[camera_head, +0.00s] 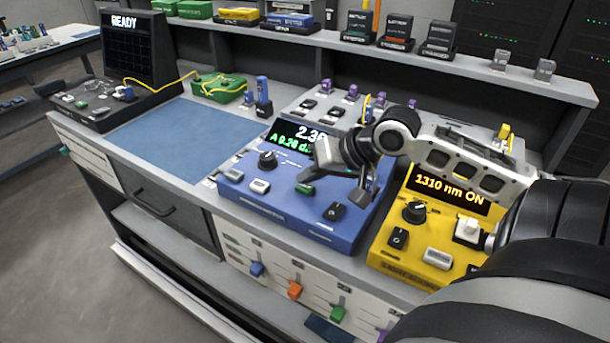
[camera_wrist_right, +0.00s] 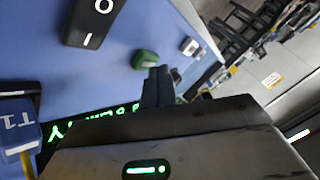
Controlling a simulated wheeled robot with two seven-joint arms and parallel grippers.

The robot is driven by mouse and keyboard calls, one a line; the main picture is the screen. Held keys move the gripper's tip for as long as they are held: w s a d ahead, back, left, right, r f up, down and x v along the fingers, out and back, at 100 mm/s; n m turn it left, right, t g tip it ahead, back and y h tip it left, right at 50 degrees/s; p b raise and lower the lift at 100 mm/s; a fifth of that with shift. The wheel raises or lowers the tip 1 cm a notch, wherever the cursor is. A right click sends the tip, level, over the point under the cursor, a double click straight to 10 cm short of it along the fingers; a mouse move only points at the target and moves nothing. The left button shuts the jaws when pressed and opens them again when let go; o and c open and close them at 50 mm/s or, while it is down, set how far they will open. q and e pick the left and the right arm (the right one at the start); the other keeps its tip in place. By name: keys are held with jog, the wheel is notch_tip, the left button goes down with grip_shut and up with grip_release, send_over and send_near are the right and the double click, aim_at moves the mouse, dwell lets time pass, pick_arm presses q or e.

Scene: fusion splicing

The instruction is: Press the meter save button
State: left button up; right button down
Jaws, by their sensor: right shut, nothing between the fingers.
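The blue meter (camera_head: 290,215) stands on the bench with a lit green readout (camera_head: 290,142) on its sloped top. Its top carries a dark knob (camera_head: 267,160), a white button (camera_head: 260,187), a green button (camera_head: 305,188) and a black rocker switch (camera_head: 335,211). I cannot read which button is save. My right gripper (camera_head: 362,190) is shut and empty, above the right part of the meter. In the right wrist view its dark fingers (camera_wrist_right: 158,86) point toward the green button (camera_wrist_right: 145,59), apparently apart from it; the rocker (camera_wrist_right: 92,20) shows there too. My left gripper is out of view.
A yellow unit (camera_head: 385,235) reading "1310 nm ON" stands to the right of the meter. A blue mat (camera_head: 170,138) leaves clear room to the left. A green tray (camera_head: 218,88) and a blue upright piece (camera_head: 263,95) stand behind. A shelf (camera_head: 400,55) runs along the back.

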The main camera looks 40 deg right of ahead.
aim_at(311, 188)
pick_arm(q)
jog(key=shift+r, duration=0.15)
pick_arm(e)
jog(key=shift+f, duration=0.45)
dwell(0.5)
jog(key=shift+r+p, duration=0.9)
jog(key=shift+p, duration=0.75)
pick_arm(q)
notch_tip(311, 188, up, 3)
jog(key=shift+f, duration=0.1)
pick_arm(e)
jog(key=shift+r, duration=0.1)
notch_tip(311, 188, up, 5)
jog(key=p, duration=0.7)
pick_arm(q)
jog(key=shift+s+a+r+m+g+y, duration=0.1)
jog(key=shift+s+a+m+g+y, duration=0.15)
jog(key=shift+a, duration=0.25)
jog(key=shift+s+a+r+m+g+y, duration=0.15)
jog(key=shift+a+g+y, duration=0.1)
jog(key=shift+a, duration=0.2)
